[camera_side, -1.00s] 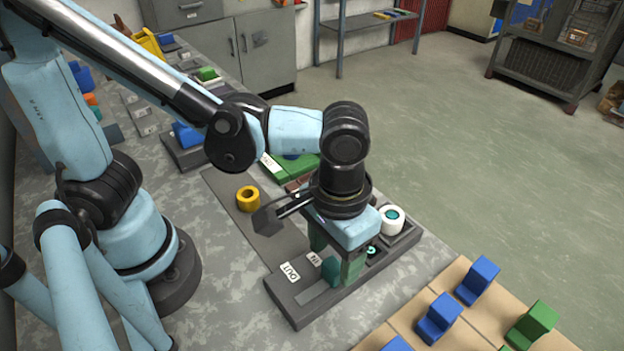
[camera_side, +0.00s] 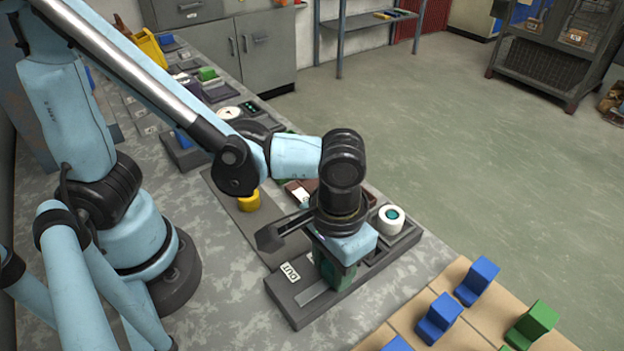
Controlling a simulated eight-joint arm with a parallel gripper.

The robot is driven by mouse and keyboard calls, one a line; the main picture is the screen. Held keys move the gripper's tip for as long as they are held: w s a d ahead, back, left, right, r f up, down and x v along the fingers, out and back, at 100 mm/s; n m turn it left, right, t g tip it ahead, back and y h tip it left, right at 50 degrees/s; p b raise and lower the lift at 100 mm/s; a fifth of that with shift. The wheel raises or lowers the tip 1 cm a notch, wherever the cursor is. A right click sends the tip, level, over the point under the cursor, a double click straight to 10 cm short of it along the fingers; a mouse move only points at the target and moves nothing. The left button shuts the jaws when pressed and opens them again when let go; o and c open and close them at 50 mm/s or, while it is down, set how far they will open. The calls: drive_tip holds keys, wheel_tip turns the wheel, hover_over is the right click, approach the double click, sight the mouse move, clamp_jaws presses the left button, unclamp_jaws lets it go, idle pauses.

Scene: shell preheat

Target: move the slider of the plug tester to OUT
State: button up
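The plug tester (camera_side: 287,312) is a long dark grey block on the bench, with a white OUT label (camera_side: 290,272) near its left end. A pale slot (camera_side: 312,297) runs along its front part and shows bare at the OUT end. My gripper (camera_side: 335,278) points down over the slot, low and close to the tester, to the right of the OUT label. Its green fingers and the wrist cover the slider and the IN label. I cannot tell whether the fingers touch the slider or how far they are apart.
A white cup with a teal centre (camera_side: 391,219) stands at the tester's right end. A yellow ring (camera_side: 249,200) sits behind, partly covered by my arm. Blue blocks (camera_side: 438,318) and a green block (camera_side: 532,325) stand on a tan surface at front right.

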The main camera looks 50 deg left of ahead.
sight(306, 297)
clamp_jaws()
drive_tip(key=shift+s, duration=2.55)
drive_tip(key=o, duration=0.8)
unclamp_jaws()
drive_tip(key=shift+o, duration=0.2)
drive_tip(key=shift+w+r, duration=0.1)
wheel_tip(306, 297, up, 12)
drive_tip(key=w+a+f+t, duration=0.1)
drive_tip(key=w+a+t, duration=0.2)
drive_tip(key=a, duration=0.6)
drive_tip(key=w+a+f+t, duration=0.1)
drive_tip(key=w+a+t, duration=0.3)
drive_tip(key=w+a, duration=0.4)
drive_tip(key=shift+w+a+f, duration=0.2)
drive_tip(key=shift+a+f, duration=0.1)
drive_tip(key=shift+a, duration=0.75)
